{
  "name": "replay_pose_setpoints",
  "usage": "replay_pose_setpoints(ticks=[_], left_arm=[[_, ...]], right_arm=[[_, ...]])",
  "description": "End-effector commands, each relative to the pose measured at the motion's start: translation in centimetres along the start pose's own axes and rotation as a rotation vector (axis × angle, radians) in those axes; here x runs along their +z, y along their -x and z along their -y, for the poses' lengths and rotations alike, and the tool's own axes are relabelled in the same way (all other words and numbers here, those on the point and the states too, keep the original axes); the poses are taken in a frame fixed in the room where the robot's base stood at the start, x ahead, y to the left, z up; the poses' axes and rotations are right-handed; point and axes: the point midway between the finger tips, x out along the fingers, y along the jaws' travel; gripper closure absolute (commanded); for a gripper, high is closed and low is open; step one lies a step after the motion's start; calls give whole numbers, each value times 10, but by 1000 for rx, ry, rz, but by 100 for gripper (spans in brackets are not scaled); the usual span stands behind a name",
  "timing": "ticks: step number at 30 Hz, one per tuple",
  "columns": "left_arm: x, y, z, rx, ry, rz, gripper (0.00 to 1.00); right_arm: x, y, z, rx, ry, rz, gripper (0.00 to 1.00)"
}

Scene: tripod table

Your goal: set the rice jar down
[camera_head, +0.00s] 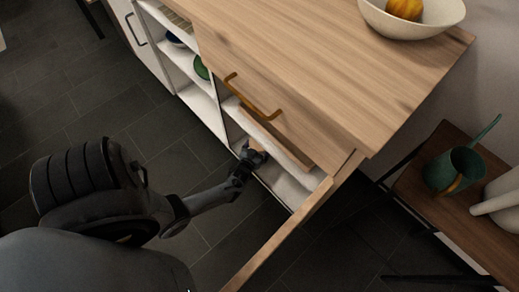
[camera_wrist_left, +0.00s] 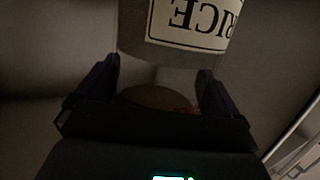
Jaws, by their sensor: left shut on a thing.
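The rice jar shows in the left wrist view with its white RICE label (camera_wrist_left: 190,24) upside down at the top. A round brownish part, which may be its lid, shows dimly between the fingers. My left gripper (camera_wrist_left: 152,82) is shut on the jar. In the head view my left gripper (camera_head: 257,154) reaches into the open compartment of the wooden cabinet (camera_head: 310,50), below the drawer handle. The jar is mostly hidden there, and I cannot tell whether it touches the shelf (camera_head: 290,187). My right gripper is in neither view.
An open door (camera_head: 290,228) stands out to the right of my left gripper. The drawer handle (camera_head: 250,97) juts out above it. A bowl (camera_head: 420,20) with a yellow-orange thing sits on top. A green watering can (camera_head: 453,168) stands on a side table at right.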

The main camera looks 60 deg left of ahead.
Motion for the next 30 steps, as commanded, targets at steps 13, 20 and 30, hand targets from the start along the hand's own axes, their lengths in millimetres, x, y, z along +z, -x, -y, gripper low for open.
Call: replay_pose_setpoints(ticks=[13,20,30], left_arm=[[7,-4,0,0,1,-7,63],[12,-3,0,-1,0,-2,0],[8,3,0,0,0,1,0]], right_arm=[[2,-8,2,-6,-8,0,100],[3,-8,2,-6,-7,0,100],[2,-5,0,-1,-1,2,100]])
